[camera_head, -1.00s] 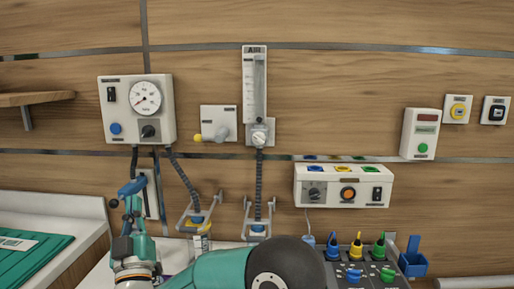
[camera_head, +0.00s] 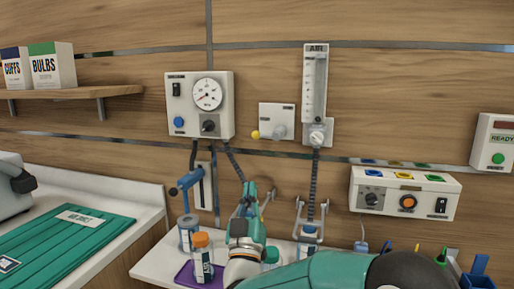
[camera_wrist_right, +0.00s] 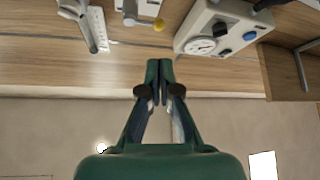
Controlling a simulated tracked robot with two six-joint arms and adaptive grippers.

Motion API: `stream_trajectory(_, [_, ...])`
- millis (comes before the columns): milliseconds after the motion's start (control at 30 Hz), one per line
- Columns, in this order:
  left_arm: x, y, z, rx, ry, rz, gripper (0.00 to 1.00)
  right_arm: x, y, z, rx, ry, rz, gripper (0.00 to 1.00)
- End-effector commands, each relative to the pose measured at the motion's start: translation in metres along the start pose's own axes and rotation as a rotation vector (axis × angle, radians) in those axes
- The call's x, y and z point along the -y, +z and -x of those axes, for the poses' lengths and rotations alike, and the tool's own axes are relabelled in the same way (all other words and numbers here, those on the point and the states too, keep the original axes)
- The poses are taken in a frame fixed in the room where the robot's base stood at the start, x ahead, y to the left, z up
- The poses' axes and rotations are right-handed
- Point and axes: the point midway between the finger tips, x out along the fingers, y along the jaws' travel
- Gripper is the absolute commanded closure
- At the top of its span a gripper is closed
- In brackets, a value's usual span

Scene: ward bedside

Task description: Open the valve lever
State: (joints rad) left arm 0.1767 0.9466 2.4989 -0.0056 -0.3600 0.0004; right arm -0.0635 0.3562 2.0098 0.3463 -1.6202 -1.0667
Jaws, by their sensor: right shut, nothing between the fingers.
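The valve lever (camera_head: 262,134) is on a white wall plate (camera_head: 277,113). Its yellow ball end points to the left of the grey valve body (camera_head: 280,131), so the lever lies about level. The plate and yellow ball (camera_wrist_right: 158,24) also show at the top of the right wrist view. My right gripper (camera_head: 251,190) is below the plate in the head view, apart from the lever. Its teal fingers (camera_wrist_right: 160,75) are together and empty in the wrist view. My left gripper is not in view.
A gauge box (camera_head: 200,104) hangs left of the plate and a flowmeter (camera_head: 314,85) right of it, with dark hoses below. A blue-handled fitting (camera_head: 187,182) is left of my gripper.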

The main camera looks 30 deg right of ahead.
Motion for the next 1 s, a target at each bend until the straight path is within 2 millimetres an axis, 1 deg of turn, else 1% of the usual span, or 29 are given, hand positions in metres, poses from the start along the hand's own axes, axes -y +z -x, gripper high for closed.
stream_trajectory(133, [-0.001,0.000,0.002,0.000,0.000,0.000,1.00,0.000,-0.001,-0.005,0.000,0.001,0.000,1.00])
stream_trajectory(267, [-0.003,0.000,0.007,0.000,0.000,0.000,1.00,0.000,-0.002,-0.018,0.000,0.001,0.000,1.00])
stream_trajectory(367, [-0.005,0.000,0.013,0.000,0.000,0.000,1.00,-0.001,-0.002,-0.035,0.000,0.003,0.000,1.00])
stream_trajectory(700, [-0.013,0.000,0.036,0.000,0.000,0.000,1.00,-0.001,-0.003,-0.104,-0.001,0.002,0.001,1.00])
stream_trajectory(833, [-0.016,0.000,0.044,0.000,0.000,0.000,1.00,0.000,-0.003,-0.123,0.000,0.000,0.000,1.00])
stream_trajectory(1000, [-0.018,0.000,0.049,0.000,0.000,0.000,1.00,0.000,-0.002,-0.137,-0.001,-0.001,-0.001,1.00])
